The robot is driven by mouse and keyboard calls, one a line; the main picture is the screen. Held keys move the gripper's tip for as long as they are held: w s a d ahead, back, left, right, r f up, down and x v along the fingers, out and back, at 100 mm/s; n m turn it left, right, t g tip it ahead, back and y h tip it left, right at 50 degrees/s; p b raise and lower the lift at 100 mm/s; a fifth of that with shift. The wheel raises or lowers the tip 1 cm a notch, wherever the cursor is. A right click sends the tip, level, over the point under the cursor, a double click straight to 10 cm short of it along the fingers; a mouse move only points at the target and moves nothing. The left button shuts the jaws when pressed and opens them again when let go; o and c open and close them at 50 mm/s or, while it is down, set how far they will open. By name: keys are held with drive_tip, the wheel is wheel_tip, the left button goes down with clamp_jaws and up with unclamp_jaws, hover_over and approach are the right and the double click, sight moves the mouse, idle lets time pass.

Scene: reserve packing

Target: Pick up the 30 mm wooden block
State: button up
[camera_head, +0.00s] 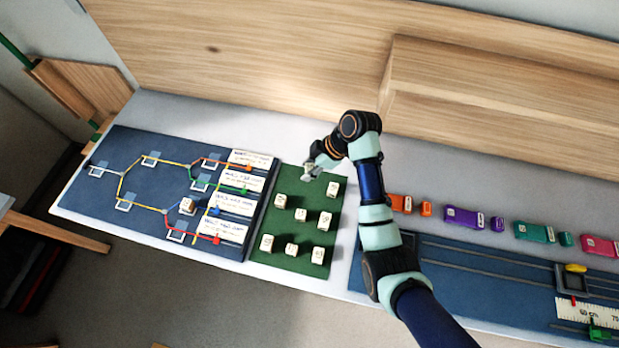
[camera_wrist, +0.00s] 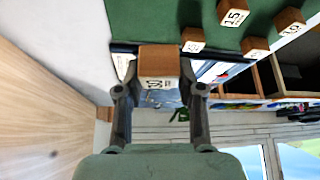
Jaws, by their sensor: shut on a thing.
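In the wrist view my gripper (camera_wrist: 160,92) is shut on a wooden block (camera_wrist: 158,62), with a finger on each side. The block has a brown wooden side and a white face with a dark number that looks like 30. In the head view the held block is too small and too covered by the gripper to make out clearly.
Several other numbered blocks stand on the mat, among them one marked 15 (camera_wrist: 234,15). Another block (camera_head: 187,206) sits on the blue branching board (camera_head: 130,190) to the left, beside white label cards (camera_head: 238,182). Coloured pieces (camera_head: 462,217) and a railed blue board (camera_head: 480,270) lie right.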

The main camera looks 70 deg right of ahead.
sight(309, 168)
wheel_tip(309, 168, up, 10)
drive_tip(key=p, duration=0.1)
drive_tip(key=shift+r+p, duration=0.2)
drive_tip(key=shift+p, duration=0.2)
